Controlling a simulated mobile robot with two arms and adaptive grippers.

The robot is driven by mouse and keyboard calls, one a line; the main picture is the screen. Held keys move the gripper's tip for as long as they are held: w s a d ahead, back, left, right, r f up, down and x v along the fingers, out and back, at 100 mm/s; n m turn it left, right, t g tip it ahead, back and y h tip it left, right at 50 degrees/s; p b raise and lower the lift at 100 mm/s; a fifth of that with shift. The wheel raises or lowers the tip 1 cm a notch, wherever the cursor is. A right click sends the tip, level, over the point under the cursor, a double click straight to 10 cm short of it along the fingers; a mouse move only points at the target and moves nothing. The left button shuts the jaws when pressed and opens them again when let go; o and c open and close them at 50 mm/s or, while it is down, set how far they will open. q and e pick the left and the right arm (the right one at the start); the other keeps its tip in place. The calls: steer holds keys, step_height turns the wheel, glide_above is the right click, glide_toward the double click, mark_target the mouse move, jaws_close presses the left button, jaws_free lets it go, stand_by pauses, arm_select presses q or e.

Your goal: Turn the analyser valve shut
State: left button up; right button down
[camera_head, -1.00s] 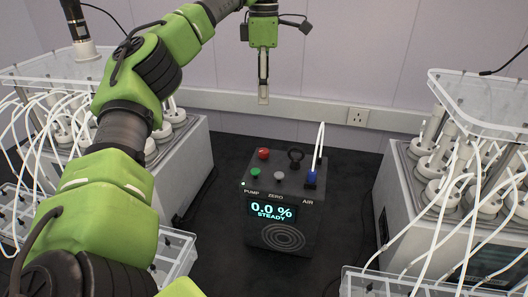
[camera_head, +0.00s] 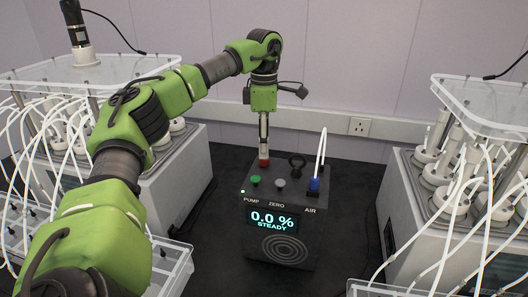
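The analyser (camera_head: 270,220) is a dark box on the bench with a sloped top, and its screen (camera_head: 278,219) reads 0.0 % STEADY. A red knob (camera_head: 264,163) sits at the back left of its top, and a black ring-shaped part (camera_head: 297,161) stands to its right. No label shows which part is the valve. My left gripper (camera_head: 264,156) points straight down with its fingertips at the red knob, partly covering it. The fingers overlap side-on, so I cannot tell their gap or whether they grip. My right gripper is out of view.
A green button (camera_head: 255,180), a grey button (camera_head: 280,184) and a blue fitting (camera_head: 314,185) with white tubes are on the analyser's top. Reactor units with white tubing stand left (camera_head: 185,185) and right (camera_head: 400,205). Dark bench (camera_head: 352,185) is clear beside the analyser.

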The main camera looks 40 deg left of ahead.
mark_target(264, 161)
arm_select(q)
steer(key=shift+f, duration=1.7)
steer(key=c, duration=1.1)
